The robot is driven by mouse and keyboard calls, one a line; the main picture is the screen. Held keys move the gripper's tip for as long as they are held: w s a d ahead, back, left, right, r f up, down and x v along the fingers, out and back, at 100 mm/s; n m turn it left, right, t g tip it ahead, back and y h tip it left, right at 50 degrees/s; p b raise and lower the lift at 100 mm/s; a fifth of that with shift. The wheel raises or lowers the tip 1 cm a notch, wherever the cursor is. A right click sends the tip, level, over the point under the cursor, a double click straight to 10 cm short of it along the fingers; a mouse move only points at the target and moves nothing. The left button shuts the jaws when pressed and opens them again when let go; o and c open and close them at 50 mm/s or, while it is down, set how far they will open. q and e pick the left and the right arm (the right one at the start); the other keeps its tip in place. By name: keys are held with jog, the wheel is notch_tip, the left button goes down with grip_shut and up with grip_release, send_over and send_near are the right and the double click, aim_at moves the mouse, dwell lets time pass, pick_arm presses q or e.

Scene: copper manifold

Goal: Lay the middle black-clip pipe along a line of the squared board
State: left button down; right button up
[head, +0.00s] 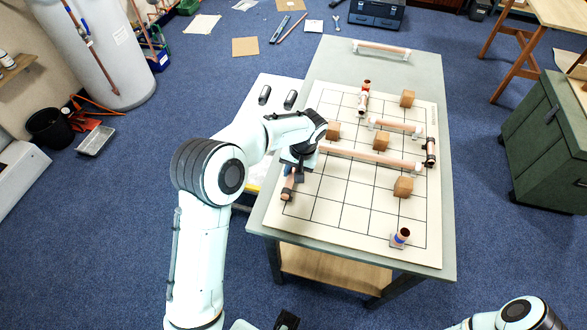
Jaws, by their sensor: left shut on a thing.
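The squared board (340,217) lies on the grey table, pale with dark grid lines. My left gripper (297,171) is over the board's left edge, shut on a short copper pipe (289,184) with a dark clip near its near end. The gripper hides the pipe's far end, and I cannot tell whether the pipe touches the board. Another short black-clip pipe (431,152) lies along the board's right edge. A long copper pipe (370,158) with pale clips runs across the middle, its left end close to my left wrist. My right gripper is out of view.
The near-left squares are clear.

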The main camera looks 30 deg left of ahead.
pick_arm(q)
jog(key=shift+f, duration=0.35)
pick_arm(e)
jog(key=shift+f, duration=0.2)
pick_arm(q)
jog(key=c, duration=0.8)
grip_release()
jog(key=shift+r+p, duration=1.3)
jog(key=shift+r, duration=1.35)
jog(key=shift+r+p, duration=0.95)
jog(key=shift+r, duration=0.95)
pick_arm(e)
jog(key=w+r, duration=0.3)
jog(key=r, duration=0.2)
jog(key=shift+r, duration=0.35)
